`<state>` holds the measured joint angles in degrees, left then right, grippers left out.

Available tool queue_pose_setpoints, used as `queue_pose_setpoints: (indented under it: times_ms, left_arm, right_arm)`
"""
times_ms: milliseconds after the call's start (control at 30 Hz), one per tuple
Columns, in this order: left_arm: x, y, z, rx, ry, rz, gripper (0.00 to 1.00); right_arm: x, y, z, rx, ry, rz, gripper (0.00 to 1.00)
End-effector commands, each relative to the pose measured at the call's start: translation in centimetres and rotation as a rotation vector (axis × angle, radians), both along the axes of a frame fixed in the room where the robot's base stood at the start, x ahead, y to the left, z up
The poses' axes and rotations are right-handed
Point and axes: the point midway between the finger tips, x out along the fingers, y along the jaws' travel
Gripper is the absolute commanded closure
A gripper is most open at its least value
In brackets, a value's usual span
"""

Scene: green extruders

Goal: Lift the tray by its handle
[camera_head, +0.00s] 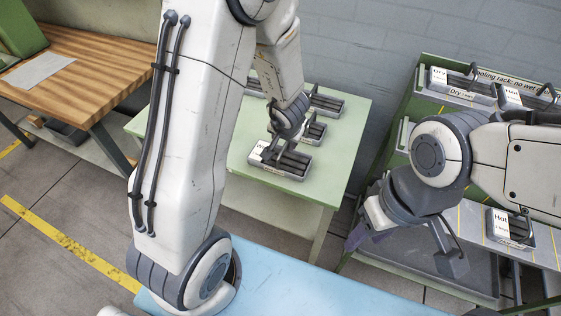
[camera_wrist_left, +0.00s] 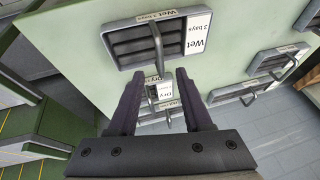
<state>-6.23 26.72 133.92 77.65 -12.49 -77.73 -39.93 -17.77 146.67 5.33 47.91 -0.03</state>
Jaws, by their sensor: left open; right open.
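A dark tray with slots and a white label (camera_head: 290,162) lies near the front edge of a pale green table (camera_head: 345,110). My left gripper (camera_head: 277,135) is over this tray, its fingers partly hidden by my arm. In the left wrist view my left gripper (camera_wrist_left: 154,78) is open and empty. A tray labelled "Wet 3 bays" (camera_wrist_left: 125,47) lies ahead of its fingertips, with its arched handle (camera_wrist_left: 158,45) lined up with the gap between them. Whether the fingers straddle the handle I cannot tell. My right gripper (camera_head: 405,250) is open and empty, in front of a green rack.
Other trays (camera_head: 325,104) stand farther back on the green table. The green rack (camera_head: 425,75) at right holds trays labelled "Dry" and "Hot" (camera_head: 512,228). A blue surface (camera_head: 290,285) is at the bottom and a wooden bench (camera_head: 95,65) at left.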

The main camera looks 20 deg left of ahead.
Motion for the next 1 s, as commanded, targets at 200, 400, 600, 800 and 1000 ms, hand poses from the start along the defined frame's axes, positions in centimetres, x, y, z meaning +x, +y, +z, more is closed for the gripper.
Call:
queue_pose_setpoints:
  times_ms: [200, 400, 600, 800, 1000]
  left_arm:
    - [1.2, 0.4, -3.1, -0.002, 0.0, -0.002, 0.5]
    - [2.1, 0.8, -4.7, -0.003, 0.0, -0.003, 0.5]
    - [3.3, 1.4, -7.3, -0.002, 0.0, -0.002, 0.5]
    - [3.5, 1.4, -7.3, -0.003, -0.001, -0.003, 0.5]
    - [3.5, 1.4, -7.3, -0.003, 0.0, -0.004, 1.0]
  right_arm:
    - [0.0, 0.0, -2.4, 0.0, 0.0, 0.0, 0.5]
    - [0.0, 0.0, -3.7, 0.0, 0.0, 0.0, 0.5]
    - [0.0, 0.0, -5.7, 0.0, 0.0, 0.0, 0.5]
    - [0.0, 0.0, -5.6, 0.0, 0.0, 0.0, 0.5]
    - [0.0, 0.0, -5.5, 0.0, 0.0, 0.0, 0.5]
